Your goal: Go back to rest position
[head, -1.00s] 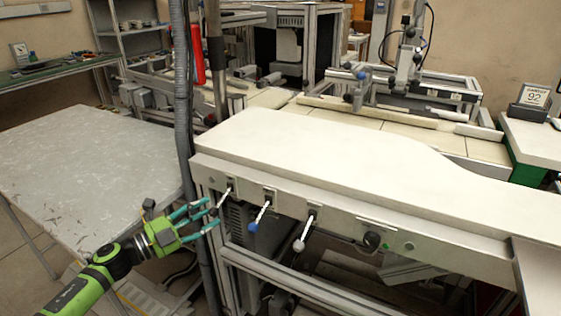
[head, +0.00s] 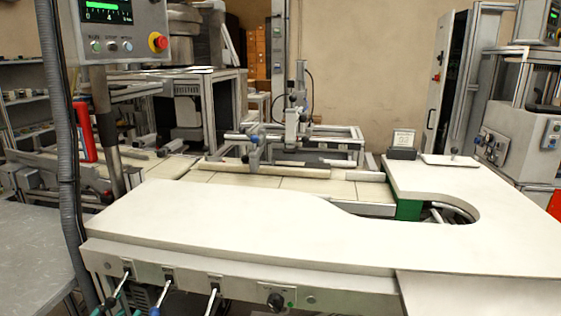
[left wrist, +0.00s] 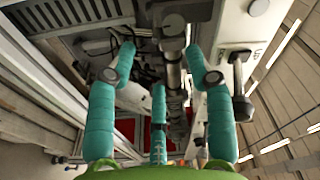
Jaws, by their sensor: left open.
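My left gripper (head: 116,306) shows only as teal fingertips at the bottom left edge of the head view, close by the leftmost lever (head: 120,284) under the white worktop (head: 250,222). I cannot tell whether it touches the lever. In the left wrist view the left gripper (left wrist: 160,66) has its teal fingers spread apart, with nothing held between them. Machine parts and a dark knob (left wrist: 237,70) lie beyond the fingers. My right gripper is in neither view.
The front panel carries more levers, one blue-tipped (head: 155,309), and a black knob (head: 275,300). A grey hose (head: 62,150) and a control box with a red button (head: 157,41) stand at the left. A grey table (head: 28,255) is at far left.

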